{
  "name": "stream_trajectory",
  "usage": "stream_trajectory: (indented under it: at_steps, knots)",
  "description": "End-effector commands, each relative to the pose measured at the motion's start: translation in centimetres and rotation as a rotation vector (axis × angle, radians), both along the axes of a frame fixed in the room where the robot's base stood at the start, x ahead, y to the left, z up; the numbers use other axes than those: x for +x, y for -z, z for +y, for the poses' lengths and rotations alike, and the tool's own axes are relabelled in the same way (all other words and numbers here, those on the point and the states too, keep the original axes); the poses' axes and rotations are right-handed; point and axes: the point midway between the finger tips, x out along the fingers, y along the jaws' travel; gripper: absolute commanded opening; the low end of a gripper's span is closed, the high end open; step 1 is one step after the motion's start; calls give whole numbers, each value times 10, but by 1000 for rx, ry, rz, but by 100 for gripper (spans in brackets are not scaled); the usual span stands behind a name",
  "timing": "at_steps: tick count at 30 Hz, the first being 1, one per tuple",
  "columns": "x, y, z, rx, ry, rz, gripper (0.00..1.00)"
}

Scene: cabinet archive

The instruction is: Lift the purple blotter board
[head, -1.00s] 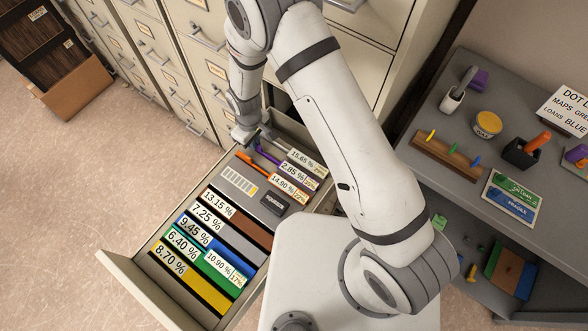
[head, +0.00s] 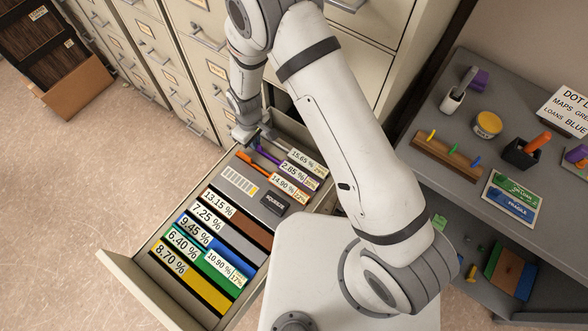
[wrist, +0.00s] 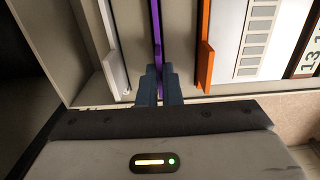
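The purple blotter board (wrist: 155,28) stands on edge in the open drawer, between a white board (wrist: 114,65) and an orange board (wrist: 203,45). In the head view its purple edge (head: 268,154) shows at the back of the drawer, by a 2.85 % label. My gripper (wrist: 160,76) is down at the board's near end. Its two dark fingers sit close on either side of the purple edge, with only a narrow purple strip between them, and look shut on it. The board's lower part is hidden in the drawer.
Several labelled boards fill the front of the open drawer (head: 122,277). A small dark display reading SQUEEZE (head: 275,203) sits in its middle. A grey shelf (head: 440,103) with small items stands at the right. Cabinet fronts rise behind.

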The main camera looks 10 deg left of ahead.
Motion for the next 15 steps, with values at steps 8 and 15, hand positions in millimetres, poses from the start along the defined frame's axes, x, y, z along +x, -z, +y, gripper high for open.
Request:
stream_trajectory:
  at_steps: [8, 15]
  knots:
    - [0, -14, 0, 0, 1, 0, 0]
    - [1, -27, 0, 1, 1, 0, 0]
